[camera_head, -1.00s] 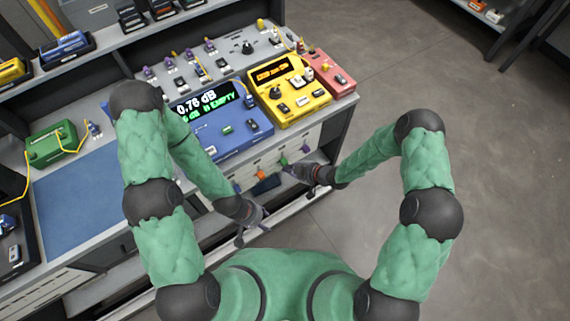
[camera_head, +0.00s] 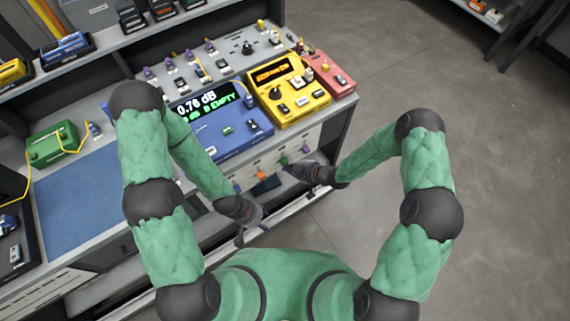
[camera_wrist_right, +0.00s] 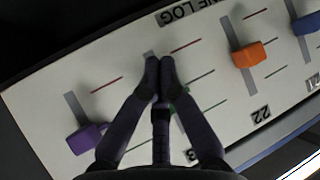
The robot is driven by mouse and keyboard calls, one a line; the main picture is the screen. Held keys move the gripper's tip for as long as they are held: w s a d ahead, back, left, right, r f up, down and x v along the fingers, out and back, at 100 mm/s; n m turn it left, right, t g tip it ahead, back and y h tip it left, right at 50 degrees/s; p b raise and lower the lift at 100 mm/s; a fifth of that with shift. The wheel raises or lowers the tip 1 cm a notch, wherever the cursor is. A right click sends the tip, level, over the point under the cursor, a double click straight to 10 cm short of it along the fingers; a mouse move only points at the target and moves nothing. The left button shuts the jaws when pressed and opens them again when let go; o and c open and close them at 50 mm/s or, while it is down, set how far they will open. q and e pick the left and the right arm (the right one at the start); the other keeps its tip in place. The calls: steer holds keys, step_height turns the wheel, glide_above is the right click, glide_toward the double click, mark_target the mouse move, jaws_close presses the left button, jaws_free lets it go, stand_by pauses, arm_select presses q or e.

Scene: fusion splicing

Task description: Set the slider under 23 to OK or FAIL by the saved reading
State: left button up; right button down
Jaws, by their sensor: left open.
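The white slider panel (camera_wrist_right: 120,75) fills much of the right wrist view, its lettering upside down. A green slider knob (camera_wrist_right: 182,91) is partly hidden behind my right gripper (camera_wrist_right: 160,68). The label by its slot, ending in 3, is mostly covered. My right gripper's fingertips are together over this slot; whether they touch the knob is unclear. The green knob also shows in the head view (camera_head: 284,160), beside my right gripper (camera_head: 289,168). The blue device's screen (camera_head: 203,106) reads 0.76 dB, with green text including EMPTY below. My left gripper (camera_head: 252,233) is open and empty, low before the bench.
Neighbouring knobs are purple (camera_wrist_right: 88,138), orange (camera_wrist_right: 248,54) and blue (camera_wrist_right: 308,24). A yellow device (camera_head: 292,100) and a red one (camera_head: 336,80) stand on the bench. A blue mat (camera_head: 80,200) lies left.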

steer(key=shift+r+p, duration=0.75)
steer(key=shift+r, duration=0.4)
steer(key=shift+f, duration=0.1)
steer(key=shift+f+b, duration=0.55)
steer(key=shift+b, duration=0.1)
steer(key=s+d, duration=0.4)
steer(key=s, duration=0.1)
steer(key=shift+s+p, duration=0.35)
steer(key=shift+d, duration=0.1)
stand_by(0.6)
steer(key=s+d+m+g+h, duration=0.2)
steer(key=s+d+m+h, duration=0.1)
steer(key=s+m, duration=0.4)
steer(key=s+d+m+g+h, duration=0.2)
steer(key=s+d+m, duration=0.2)
steer(key=s+m, duration=0.3)
steer(key=shift+s+f+m+g+h, duration=0.4)
steer(key=shift+s, duration=0.1)
stand_by(2.6)
